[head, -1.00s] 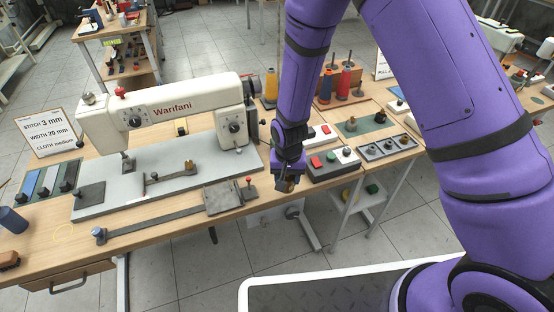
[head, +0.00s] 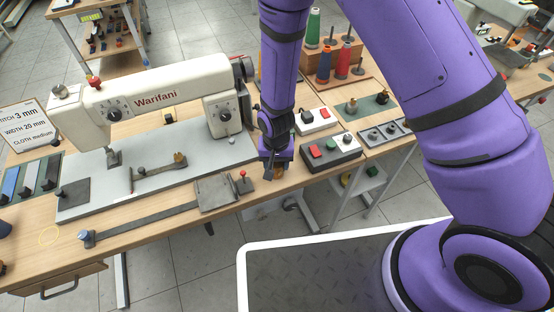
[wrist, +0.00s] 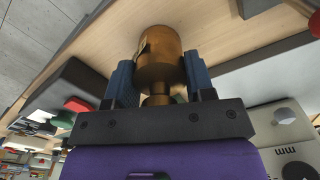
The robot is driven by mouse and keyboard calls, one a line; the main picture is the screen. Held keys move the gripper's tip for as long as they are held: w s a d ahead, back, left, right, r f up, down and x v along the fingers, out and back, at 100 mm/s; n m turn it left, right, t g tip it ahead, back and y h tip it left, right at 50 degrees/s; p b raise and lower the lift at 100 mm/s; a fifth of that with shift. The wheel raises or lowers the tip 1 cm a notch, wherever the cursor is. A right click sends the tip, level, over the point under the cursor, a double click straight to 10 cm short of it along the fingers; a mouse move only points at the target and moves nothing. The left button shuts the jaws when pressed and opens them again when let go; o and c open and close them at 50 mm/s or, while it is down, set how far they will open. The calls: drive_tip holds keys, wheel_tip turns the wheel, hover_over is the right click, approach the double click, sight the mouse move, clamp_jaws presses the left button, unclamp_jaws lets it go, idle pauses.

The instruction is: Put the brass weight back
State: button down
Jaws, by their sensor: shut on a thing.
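My gripper (head: 273,172) is at the front edge of the wooden workbench (head: 130,265), just left of the grey button box. In the wrist view, its two blue-grey fingers (wrist: 158,85) are shut on the brass weight (wrist: 158,52), a cylinder with a narrower neck towards the palm. In the head view the weight is small and mostly hidden by the fingers.
The cream sewing machine (head: 150,95) stands on its grey bed behind a metal slide bar (head: 150,222). The button box (head: 332,153) is right of my gripper. Thread spools (head: 325,65) stand behind. A sign (head: 25,127) stands at left. Bare wood lies along the front left.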

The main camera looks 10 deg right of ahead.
drive_tip(key=shift+c, duration=2.4)
unclamp_jaws()
drive_tip(key=shift+f, duration=0.1)
wheel_tip(320, 180, up, 12)
